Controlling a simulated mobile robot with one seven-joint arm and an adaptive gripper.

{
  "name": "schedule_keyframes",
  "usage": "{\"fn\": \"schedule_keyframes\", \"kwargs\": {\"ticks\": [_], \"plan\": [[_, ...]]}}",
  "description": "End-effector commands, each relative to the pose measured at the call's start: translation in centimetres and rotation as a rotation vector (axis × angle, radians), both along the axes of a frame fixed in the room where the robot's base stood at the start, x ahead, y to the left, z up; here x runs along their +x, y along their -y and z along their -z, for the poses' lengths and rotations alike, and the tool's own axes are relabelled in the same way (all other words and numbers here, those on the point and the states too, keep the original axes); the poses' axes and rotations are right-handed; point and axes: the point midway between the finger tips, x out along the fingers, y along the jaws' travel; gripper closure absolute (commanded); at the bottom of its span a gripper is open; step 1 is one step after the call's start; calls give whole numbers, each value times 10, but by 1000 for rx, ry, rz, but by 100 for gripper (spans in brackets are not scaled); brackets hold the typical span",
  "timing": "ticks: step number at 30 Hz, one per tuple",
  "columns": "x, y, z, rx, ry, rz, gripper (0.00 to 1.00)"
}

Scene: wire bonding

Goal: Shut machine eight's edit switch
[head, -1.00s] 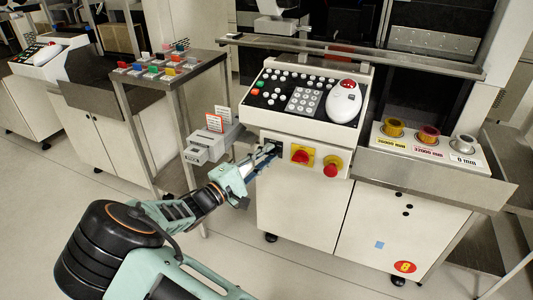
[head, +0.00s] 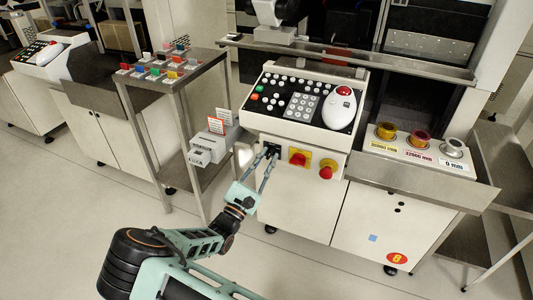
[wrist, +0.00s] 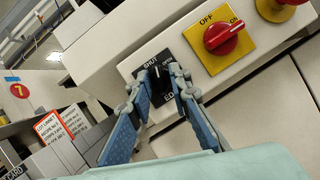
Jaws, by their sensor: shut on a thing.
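Machine eight, with its red-and-yellow 8 badge (head: 397,258), stands at centre right in the head view. The edit switch is a black knob on a small black plate (wrist: 142,72), below the left end of the keypad console. The plate reads SHUT at the top; lower lettering starting "ED" is partly covered. My gripper (wrist: 161,75) has its two blue fingers on either side of the knob, shut on it. A light mark shows near the knob's upper end, but its exact setting is hard to tell. In the head view my gripper (head: 268,157) reaches the switch from below.
Right of the switch are a red rotary OFF/ON switch (wrist: 221,35) on a yellow plate and a red button (head: 327,170). A grey card box (head: 209,146) stands close left. A side table (head: 190,66) holds several coloured blocks. The floor in front is open.

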Motion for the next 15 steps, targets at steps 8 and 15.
{"fn": "schedule_keyframes", "kwargs": {"ticks": [8,15], "plan": [[-1,1,-1,-199,-74,0,100],[-1,2,0,-303,-112,-1,100]]}}
